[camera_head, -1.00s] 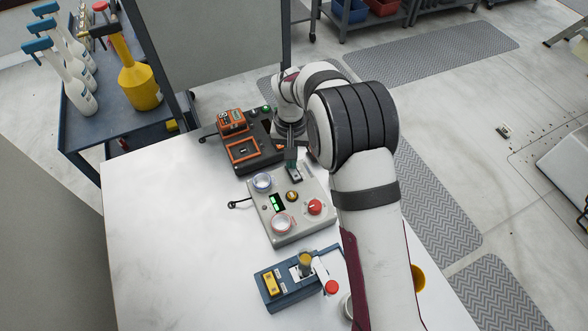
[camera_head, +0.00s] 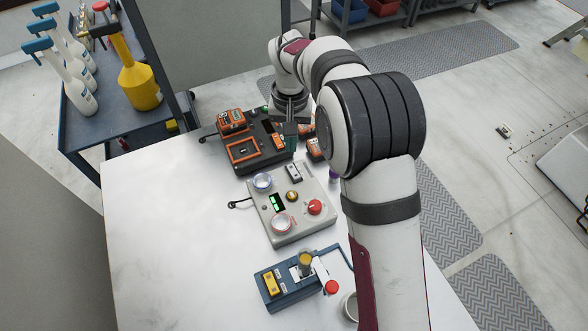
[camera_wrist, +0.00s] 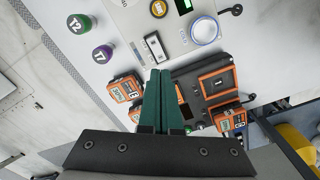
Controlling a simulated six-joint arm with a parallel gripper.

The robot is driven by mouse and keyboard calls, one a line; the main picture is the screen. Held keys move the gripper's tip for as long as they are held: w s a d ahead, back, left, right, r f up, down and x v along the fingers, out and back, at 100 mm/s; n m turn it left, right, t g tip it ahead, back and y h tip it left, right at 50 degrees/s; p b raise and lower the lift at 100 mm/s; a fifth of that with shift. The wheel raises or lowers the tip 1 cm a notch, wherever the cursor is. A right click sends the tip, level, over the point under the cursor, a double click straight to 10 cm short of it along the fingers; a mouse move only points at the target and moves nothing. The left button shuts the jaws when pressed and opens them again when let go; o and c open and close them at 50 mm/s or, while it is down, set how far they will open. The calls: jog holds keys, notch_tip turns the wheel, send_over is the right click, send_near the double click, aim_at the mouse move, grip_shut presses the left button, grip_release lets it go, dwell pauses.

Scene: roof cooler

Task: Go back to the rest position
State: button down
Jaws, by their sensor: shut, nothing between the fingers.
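My gripper shows in the wrist view (camera_wrist: 161,98) with its two green fingers shut together and nothing between them. In the head view my gripper (camera_head: 290,132) hangs over the right side of the dark device with orange parts (camera_head: 240,170). The grey control box (camera_head: 296,220) with a red knob (camera_head: 315,207) and a green display lies on the table nearer the camera. I cannot tell the exact height of the fingers.
A blue box (camera_head: 285,296) with a yellow part and a red button sits at the table's front. The white table (camera_head: 165,235) is clear on the left. A cart (camera_head: 110,125) with spray bottles stands behind left. Two round pieces marked T2 (camera_wrist: 79,23) and T7 (camera_wrist: 103,54) lie beside the box.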

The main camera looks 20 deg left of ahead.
jog(key=s+d+r+m, duration=0.3)
jog(key=s+d+r, duration=0.1)
jog(key=d+r, duration=0.5)
jog(key=s+d+m+y, duration=0.1)
jog(key=s+d+m, duration=0.1)
jog(key=s+d, duration=0.5)
jog(key=s+d+m, duration=0.3)
jog(key=s+d, duration=0.4)
jog(key=s, duration=0.8)
jog(key=shift+s+d+m+y, duration=0.25)
jog(key=shift+s+m+y, duration=0.05)
jog(key=shift+s+y, duration=0.1)
jog(key=shift+w, duration=0.1)
